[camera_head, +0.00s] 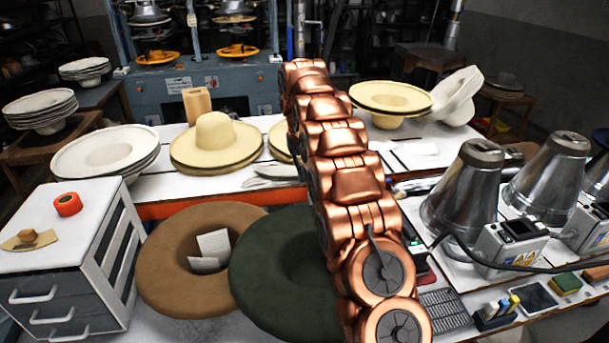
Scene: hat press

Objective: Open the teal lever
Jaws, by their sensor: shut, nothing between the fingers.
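I cannot make out a teal lever in this view. A blue-grey hat press (215,85) stands at the back, with its upright posts and orange-yellow rings. A small blue piece (601,137) shows at the far right edge, and I cannot tell what it is. My copper-coloured arm rises from the bottom right of centre to the upper middle, in front of the table. My gripper does not show; only arm links are visible.
Pale hats (215,140) and white hat forms (105,150) crowd the white table. Metal cones (465,190) and control boxes (508,245) stand at right. Brown (165,265) and dark green (275,290) hats lie in front, beside a white drawer cabinet (60,285).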

